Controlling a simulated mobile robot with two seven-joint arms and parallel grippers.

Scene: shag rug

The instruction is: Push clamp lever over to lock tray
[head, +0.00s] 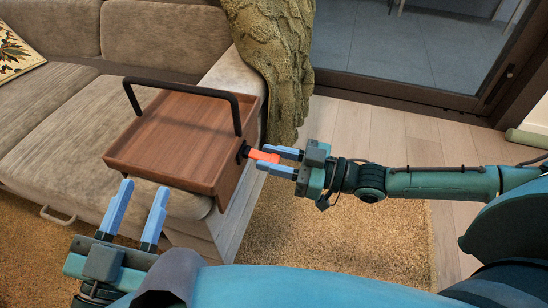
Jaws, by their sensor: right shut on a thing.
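The brown wooden tray (165,150) sits over the sofa's armrest, with a black bar handle (195,91) rising over it. The orange-red clamp lever (264,156) sticks out from a black pivot on the tray's right side and points right. My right gripper (279,159) comes in from the right and is shut on the lever, its blue fingers around the outer end. My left gripper (139,207) is open and empty in front of the tray's near edge, its two blue fingers apart and pointing up. The inside of the clamp is hidden.
The beige sofa (60,120) fills the left and back, with a green knitted throw (270,50) over its armrest. A tan shag rug (330,235) covers the floor in front. Bare wood floor (400,140) lies at the right, before a dark-framed glass door (410,45).

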